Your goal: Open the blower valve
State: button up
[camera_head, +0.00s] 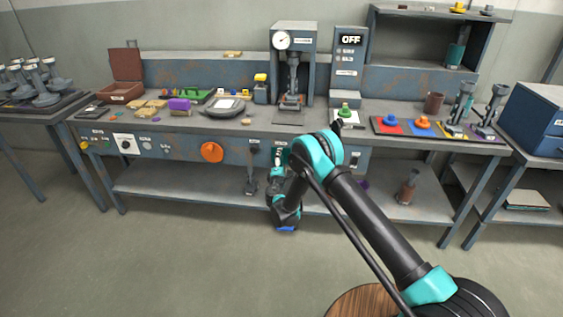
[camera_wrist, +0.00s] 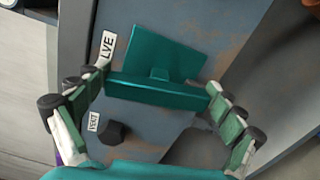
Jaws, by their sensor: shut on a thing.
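The blower valve shows in the wrist view as a teal crossbar with a flat teal plate (camera_wrist: 160,57) behind it, on a blue-grey worn panel. A label ending in "LVE" stands beside it. My gripper (camera_wrist: 157,92) has one finger at each end of the crossbar and is shut on it. In the head view my gripper is low at the front panel of the bench, right of the dark lever (camera_head: 252,165); my own arm hides most of the valve there. The valve's exact turn is hard to tell.
A dark knob (camera_wrist: 115,132) with a "VENT" label is close to my left finger. The bench (camera_head: 185,133) carries a press (camera_head: 293,60), a control box reading OFF (camera_head: 350,50) and coloured pads. An orange knob (camera_head: 212,152) is on the panel. The floor in front is clear at left.

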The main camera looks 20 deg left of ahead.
jog(key=shift+f+m, duration=0.15)
jog(key=shift+m, duration=0.95)
jog(key=o, duration=0.8)
jog(key=shift+s, duration=0.15)
jog(key=shift+v, duration=3.65)
